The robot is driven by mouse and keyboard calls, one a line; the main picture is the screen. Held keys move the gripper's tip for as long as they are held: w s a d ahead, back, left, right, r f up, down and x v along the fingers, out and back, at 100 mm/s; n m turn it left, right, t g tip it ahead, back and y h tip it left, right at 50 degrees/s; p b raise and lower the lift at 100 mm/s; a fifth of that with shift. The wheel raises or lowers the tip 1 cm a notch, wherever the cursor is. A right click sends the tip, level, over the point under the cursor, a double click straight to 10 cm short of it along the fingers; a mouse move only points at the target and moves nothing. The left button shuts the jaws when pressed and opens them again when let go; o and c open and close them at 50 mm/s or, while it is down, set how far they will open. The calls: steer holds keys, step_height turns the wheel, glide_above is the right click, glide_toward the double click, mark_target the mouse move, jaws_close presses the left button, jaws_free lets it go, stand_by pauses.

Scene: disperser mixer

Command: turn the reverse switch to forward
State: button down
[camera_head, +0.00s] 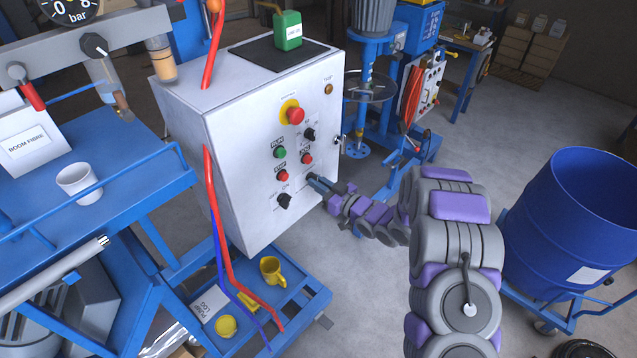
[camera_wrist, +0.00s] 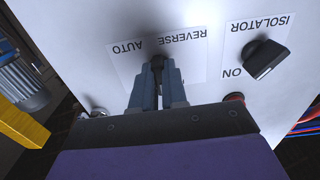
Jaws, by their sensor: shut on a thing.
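The reverse switch (camera_wrist: 157,62) is a small dark knob on a pale label (camera_wrist: 190,55) reading REVERSE and AUTO, upside down in the wrist view. My gripper (camera_wrist: 158,78) has its two grey-blue fingers closed on either side of this knob. In the head view my gripper (camera_head: 317,183) reaches the lower right of the white control panel (camera_head: 235,150) from the right. The fingers cover most of the switch, so its pointing direction is hard to tell.
The black isolator knob (camera_wrist: 265,60) sits beside the switch, with a red button (camera_wrist: 234,97) close to my fingers. An emergency stop (camera_head: 294,115) and several buttons are higher up.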

steer(key=c, duration=1.2)
jaws_free()
steer(key=shift+o, duration=0.2)
steer(key=b+v, duration=0.1)
steer(key=v, duration=1.6)
steer(key=shift+d+b, duration=0.25)
steer(key=shift+b, duration=0.1)
steer(key=shift+f, duration=0.1)
